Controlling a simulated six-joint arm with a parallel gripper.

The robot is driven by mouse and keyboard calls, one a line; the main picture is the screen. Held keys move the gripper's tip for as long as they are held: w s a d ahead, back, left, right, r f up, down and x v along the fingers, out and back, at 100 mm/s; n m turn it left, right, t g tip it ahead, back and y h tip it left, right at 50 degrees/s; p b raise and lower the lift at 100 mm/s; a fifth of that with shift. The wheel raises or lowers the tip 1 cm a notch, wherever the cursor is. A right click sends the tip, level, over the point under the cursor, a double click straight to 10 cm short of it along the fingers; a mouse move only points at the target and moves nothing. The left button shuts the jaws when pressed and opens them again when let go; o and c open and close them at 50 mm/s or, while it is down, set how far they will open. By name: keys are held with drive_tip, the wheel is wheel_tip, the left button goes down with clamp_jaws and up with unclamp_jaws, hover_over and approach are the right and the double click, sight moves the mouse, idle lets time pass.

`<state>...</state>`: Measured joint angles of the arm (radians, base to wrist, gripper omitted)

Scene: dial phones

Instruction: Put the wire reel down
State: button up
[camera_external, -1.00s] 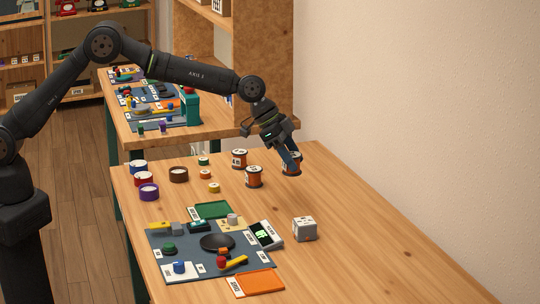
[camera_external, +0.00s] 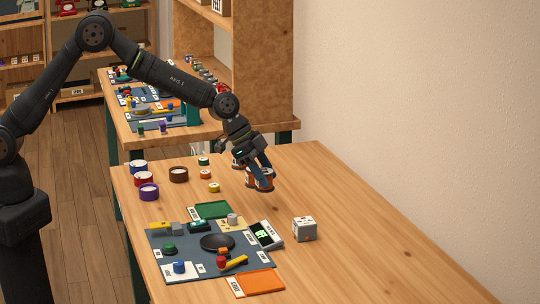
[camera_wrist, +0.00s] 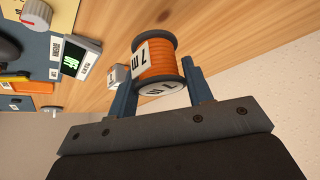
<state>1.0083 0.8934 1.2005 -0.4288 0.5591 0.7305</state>
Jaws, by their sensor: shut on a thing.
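The wire reel (camera_wrist: 158,62), with orange wire, dark flanges and a white label, sits between the two blue fingers of my gripper (camera_wrist: 162,80) in the wrist view. My gripper is shut on it. In the external view the held reel (camera_external: 266,181) is at the table's far side, partly covered by the fingers. Two similar orange reels stand there; one (camera_external: 249,179) shows just left of the held reel, and the other (camera_external: 237,162) is mostly hidden behind my gripper. I cannot tell whether the held reel touches the table.
Several tape rolls, including a purple one (camera_external: 149,192) and a brown one (camera_external: 178,174), lie to the left. A grey work mat (camera_external: 205,266) with phone parts is nearer. A white cube (camera_external: 304,229) stands right of it. The table's right side (camera_external: 370,240) is clear.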

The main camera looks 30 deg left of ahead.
drive_tip(key=w+f, duration=0.2)
drive_tip(key=w, duration=0.1)
drive_tip(key=shift+w, duration=0.15)
drive_tip(key=shift+f, duration=1.95)
drive_tip(key=o, duration=1)
drive_tip(key=shift+f, duration=0.15)
drive_tip(key=shift+a+r, duration=0.1)
drive_tip(key=shift+r, duration=0.2)
drive_tip(key=v, duration=1.1)
drive_tip(key=shift+a+r, duration=0.15)
drive_tip(key=shift+r, duration=0.15)
